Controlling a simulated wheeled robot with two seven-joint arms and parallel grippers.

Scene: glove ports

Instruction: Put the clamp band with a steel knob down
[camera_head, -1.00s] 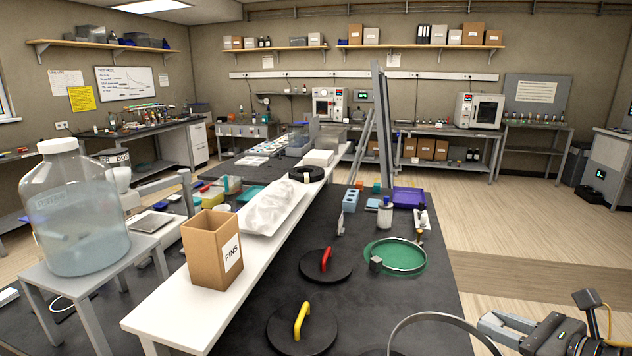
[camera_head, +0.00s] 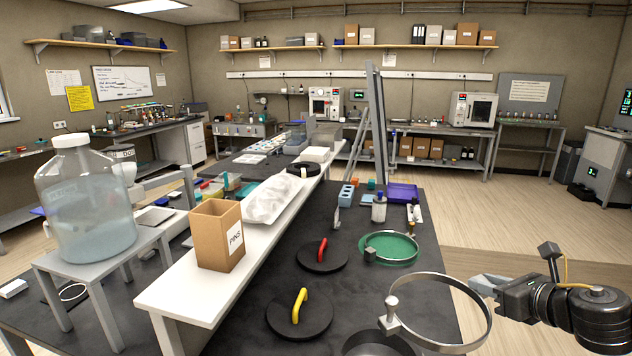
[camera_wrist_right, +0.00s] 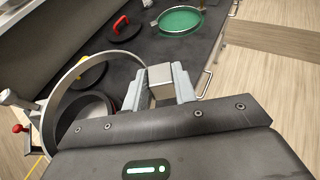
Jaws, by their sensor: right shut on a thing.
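The clamp band with a steel knob (camera_head: 488,325) is a thin metal ring with a pale steel knob on its left side. My right gripper (camera_head: 482,286) is shut on the band's far-right side and holds it above the right front of the dark bench (camera_head: 240,325). In the right wrist view, the jaws (camera_wrist_right: 165,88) grip a grey block on the band, and the ring (camera_wrist_right: 60,85) curves off to the left. A round dark port (camera_head: 375,343) lies below the band, partly cut off by the picture edge. My left gripper is not in view.
Black discs with a yellow handle (camera_head: 299,306) and a red handle (camera_head: 322,250) lie on the bench. A green disc (camera_head: 390,247) with a metal rim lies behind the band. A PINS box (camera_head: 217,235) stands on the white shelf (camera_head: 180,298). A purple tray (camera_head: 403,192) is farther back.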

